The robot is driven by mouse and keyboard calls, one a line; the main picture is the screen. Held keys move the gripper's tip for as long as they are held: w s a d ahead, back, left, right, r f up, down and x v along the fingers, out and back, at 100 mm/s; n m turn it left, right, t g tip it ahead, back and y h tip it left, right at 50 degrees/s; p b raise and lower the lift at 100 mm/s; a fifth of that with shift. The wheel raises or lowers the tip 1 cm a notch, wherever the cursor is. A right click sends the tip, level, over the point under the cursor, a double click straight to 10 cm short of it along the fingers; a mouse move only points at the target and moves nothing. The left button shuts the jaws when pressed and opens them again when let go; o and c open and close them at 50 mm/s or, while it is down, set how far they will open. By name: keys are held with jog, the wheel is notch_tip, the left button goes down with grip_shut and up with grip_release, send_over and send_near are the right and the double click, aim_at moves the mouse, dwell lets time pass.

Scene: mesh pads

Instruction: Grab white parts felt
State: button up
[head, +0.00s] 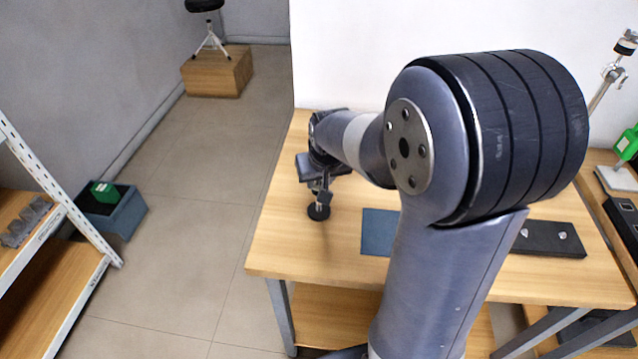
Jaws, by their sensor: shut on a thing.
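My gripper (322,192) is at the left part of the wooden table, pointing down. Its fingers are shut on a small dark thing with a round, disc-like base (318,213), low over or on the tabletop; I cannot tell whether it touches the wood. The fingertips and the thing's upper part are small and partly hidden by the wrist.
A flat blue mat (377,233) lies on the wooden table (285,240), partly behind my arm. A blue-grey bin (118,219) with a green item stands on the floor at left, beside a shelf (45,235). A stool stands on a wooden box (217,72). The table's left front is clear.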

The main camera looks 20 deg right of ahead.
jog(key=shift+c, duration=1.2)
